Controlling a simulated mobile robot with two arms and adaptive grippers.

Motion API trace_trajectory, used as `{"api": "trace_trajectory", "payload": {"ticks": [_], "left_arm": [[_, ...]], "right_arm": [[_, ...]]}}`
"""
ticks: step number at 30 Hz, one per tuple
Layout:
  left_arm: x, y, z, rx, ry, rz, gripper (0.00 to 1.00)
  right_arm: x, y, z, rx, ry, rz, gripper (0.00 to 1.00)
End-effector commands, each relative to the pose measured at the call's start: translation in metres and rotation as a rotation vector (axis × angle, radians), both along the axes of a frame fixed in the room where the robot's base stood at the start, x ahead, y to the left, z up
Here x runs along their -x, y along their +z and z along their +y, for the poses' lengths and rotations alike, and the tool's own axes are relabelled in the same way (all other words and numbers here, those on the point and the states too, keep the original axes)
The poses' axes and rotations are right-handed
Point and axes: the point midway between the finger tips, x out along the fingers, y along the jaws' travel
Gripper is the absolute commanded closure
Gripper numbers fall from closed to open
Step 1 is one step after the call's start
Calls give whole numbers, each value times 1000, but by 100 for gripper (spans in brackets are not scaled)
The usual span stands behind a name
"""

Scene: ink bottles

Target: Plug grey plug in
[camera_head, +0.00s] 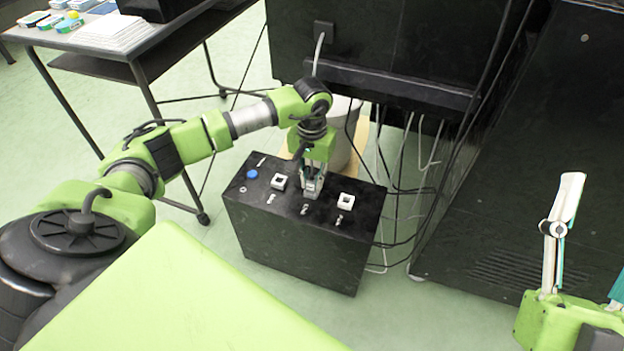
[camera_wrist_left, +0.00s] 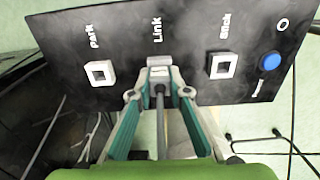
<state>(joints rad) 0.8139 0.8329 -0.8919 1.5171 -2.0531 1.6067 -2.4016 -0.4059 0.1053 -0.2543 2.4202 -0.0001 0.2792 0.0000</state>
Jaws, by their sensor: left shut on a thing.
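My left gripper (camera_head: 312,190) points down at the top of a black box (camera_head: 300,240), over its middle position. In the left wrist view, the left gripper (camera_wrist_left: 158,88) is shut on a grey plug (camera_wrist_left: 159,74) with a grey cable running back between the fingers. The plug is at the position labelled "Link", between two white square sockets, one beside "Park" (camera_wrist_left: 100,73) and one at the other side (camera_wrist_left: 222,65). The middle socket is hidden, so I cannot tell how deep the plug sits. My right gripper (camera_head: 585,260) is open and empty at the right edge, partly cut off.
A large black cabinet (camera_head: 400,45) stands behind, with loose cables (camera_head: 400,150) hanging near the box. A table (camera_head: 130,40) stands at the upper left.

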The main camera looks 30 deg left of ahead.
Motion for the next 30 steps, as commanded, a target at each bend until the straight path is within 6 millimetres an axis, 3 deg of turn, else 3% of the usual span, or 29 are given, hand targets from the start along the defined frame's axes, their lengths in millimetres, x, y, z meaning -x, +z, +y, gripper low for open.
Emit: {"api": "trace_trajectory", "payload": {"ticks": [30], "left_arm": [[0, -1, 0, 0, 0, -1, 100]], "right_arm": [[6, 5, -1, -13, 2, -36, 46]]}}
